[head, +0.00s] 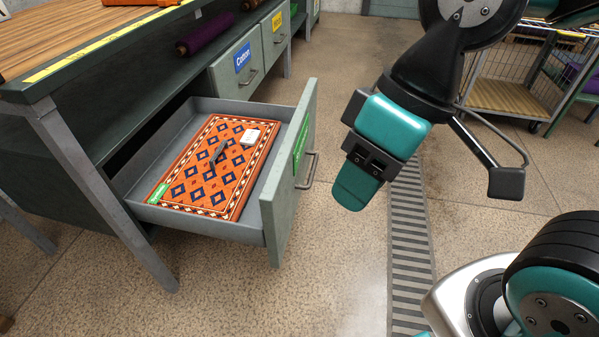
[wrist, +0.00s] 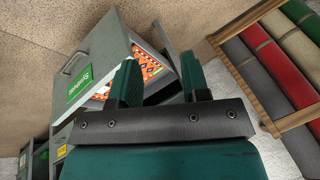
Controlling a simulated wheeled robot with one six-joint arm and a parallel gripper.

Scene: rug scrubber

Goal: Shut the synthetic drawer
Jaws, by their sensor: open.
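The synthetic drawer (head: 290,190) is pulled well out of the workbench in the head view. Its grey-green front has a green label and a bar handle (head: 309,170) facing right. An orange patterned rug (head: 205,178) lies inside, with a small white item and a dark item on it. The drawer front (wrist: 100,52) and its handle (wrist: 76,60) also show in the wrist view, left of and beyond my fingers. My gripper (head: 360,183) is open and empty, right of the drawer front and apart from it. Both fingers show in the wrist view (wrist: 159,78).
The workbench (head: 75,150) has a closed drawer labelled Cotton (head: 240,65) behind the open one, and a purple roll (head: 205,33) on its shelf. A wire cart (head: 510,97) stands at the back right. A rack of rolls (wrist: 275,55) shows in the wrist view. Floor right of the drawer is clear.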

